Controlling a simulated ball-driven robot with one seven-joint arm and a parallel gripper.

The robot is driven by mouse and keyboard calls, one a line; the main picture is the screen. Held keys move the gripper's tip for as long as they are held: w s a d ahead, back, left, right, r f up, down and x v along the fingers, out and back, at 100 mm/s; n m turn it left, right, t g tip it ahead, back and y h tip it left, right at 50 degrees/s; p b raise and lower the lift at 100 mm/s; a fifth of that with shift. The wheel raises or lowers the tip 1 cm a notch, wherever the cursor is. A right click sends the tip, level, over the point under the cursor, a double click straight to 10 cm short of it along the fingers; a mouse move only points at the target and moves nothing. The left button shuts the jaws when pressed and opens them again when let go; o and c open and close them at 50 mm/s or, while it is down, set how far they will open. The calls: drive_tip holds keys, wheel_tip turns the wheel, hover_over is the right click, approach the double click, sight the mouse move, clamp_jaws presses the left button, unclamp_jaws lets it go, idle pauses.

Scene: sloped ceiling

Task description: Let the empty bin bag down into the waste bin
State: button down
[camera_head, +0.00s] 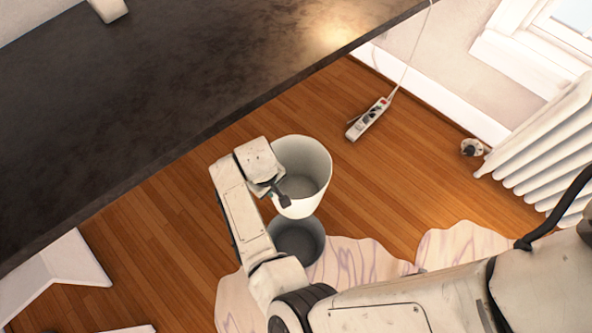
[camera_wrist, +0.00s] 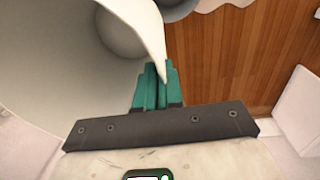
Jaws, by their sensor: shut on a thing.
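The white bin bag (camera_head: 318,160) is open-mouthed and empty, with its grey inside bottom showing. My gripper (camera_head: 284,198) is shut on the near edge of the bag's rim. In the wrist view the teal fingers (camera_wrist: 155,85) pinch the bag's wall (camera_wrist: 50,70), which fills the left side. The grey waste bin (camera_head: 298,240) stands on the floor, just below the bag in the head view. The bag covers part of the bin's far rim there. Height between bag and bin is hard to tell.
A dark tabletop (camera_head: 150,90) fills the upper left. A power strip (camera_head: 368,118) with a cable lies on the wooden floor (camera_head: 400,180). A radiator (camera_head: 545,140) stands at the right. A pale patterned rug (camera_head: 350,262) lies beside the bin.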

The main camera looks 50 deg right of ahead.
wheel_tip(320, 180, down, 7)
drive_tip(key=w+b, duration=0.2)
drive_tip(key=b, duration=1.2)
drive_tip(key=shift+a+f+b, duration=0.15)
drive_tip(key=shift+b, duration=0.15)
drive_tip(key=shift+s, duration=0.15)
